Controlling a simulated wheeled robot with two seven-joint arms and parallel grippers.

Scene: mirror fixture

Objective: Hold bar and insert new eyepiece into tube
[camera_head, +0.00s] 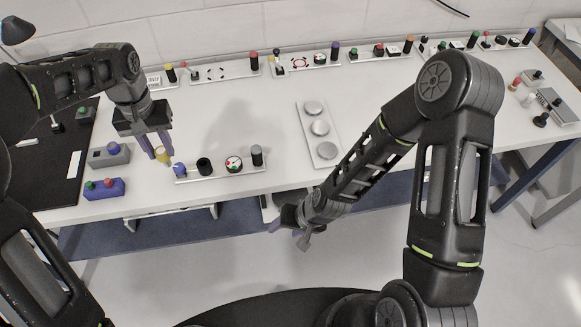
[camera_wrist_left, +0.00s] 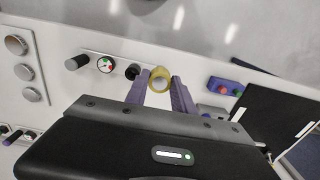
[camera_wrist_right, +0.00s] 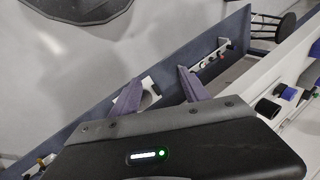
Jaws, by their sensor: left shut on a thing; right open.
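The white bar (camera_head: 219,170) lies along the front edge of the table. It carries a blue knob (camera_head: 180,169), a black tube (camera_head: 204,165), a round dial (camera_head: 233,163) and a dark upright cylinder (camera_head: 257,156). My left gripper (camera_head: 160,153) is shut on a yellow ring-shaped eyepiece (camera_wrist_left: 160,75), just beyond the bar's left end. In the left wrist view the black tube (camera_wrist_left: 132,72) sits close beside the eyepiece; the blue knob is not clearly visible there. My right gripper (camera_head: 289,228) is open and empty, off the table's front edge, right of the bar and apart from it.
A grey box with a blue knob (camera_head: 109,156) and a blue button box (camera_head: 104,190) stand at the left. A plate with three silver discs (camera_head: 304,110) lies mid-table. Similar bars line the back edge.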

